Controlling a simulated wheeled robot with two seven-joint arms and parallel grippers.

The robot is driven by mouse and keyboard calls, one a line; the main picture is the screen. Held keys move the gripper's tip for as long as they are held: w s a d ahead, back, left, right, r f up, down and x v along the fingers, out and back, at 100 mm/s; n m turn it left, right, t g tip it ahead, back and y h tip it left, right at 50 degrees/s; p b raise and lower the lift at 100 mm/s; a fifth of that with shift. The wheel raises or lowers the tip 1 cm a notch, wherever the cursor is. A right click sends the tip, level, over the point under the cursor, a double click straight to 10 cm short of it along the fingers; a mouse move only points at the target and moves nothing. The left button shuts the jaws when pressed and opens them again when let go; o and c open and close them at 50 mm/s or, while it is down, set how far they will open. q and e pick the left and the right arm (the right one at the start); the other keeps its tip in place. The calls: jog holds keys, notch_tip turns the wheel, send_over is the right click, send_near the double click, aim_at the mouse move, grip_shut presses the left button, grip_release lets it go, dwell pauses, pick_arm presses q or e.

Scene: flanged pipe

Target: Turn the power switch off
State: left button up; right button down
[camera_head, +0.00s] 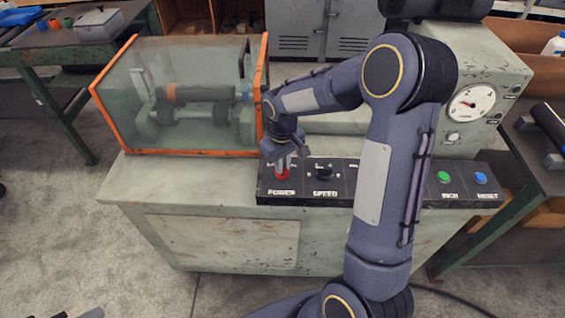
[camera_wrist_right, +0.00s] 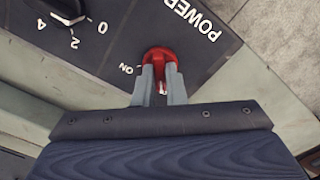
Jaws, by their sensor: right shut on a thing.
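The red power switch (camera_head: 282,174) sits at the left end of the black control panel, just above the POWER label. My right gripper (camera_head: 281,163) reaches down onto it from above. In the right wrist view the two grey fingers of the gripper (camera_wrist_right: 160,82) are shut on the red switch (camera_wrist_right: 158,54), with "ON" printed beside it. The fingers hide part of the switch, so its exact position is hard to tell. My left gripper is not clearly in view.
The black panel (camera_head: 265,198) also carries a speed knob (camera_head: 323,172), a green INCH button (camera_head: 443,177) and a blue RESET button (camera_head: 480,178). An orange-framed clear guard (camera_head: 180,153) stands left of the gripper. A dial gauge (camera_head: 472,104) is at the right.

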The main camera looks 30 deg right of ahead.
jog(key=shift+n, duration=0.7)
jog(key=c, duration=1.5)
grip_release()
jog(key=shift+r, duration=0.1)
jog(key=shift+r, duration=3.85)
jog(key=s+a+r+m+t+y, duration=0.1)
jog(key=s+a+t, duration=0.1)
jog(key=s, duration=0.5)
jog(key=s+a+r+m+t+y, duration=0.1)
jog(key=s+a+r+m, duration=0.1)
jog(key=s, duration=0.6)
jog(key=s+a+r+m+t+y, duration=0.1)
jog(key=s+a+r+t, duration=0.1)
jog(key=s, duration=0.5)
jog(key=shift+s+a+m+t+y, duration=0.15)
jog(key=shift+a+m+t+y, duration=0.2)
jog(key=shift+a, duration=0.2)
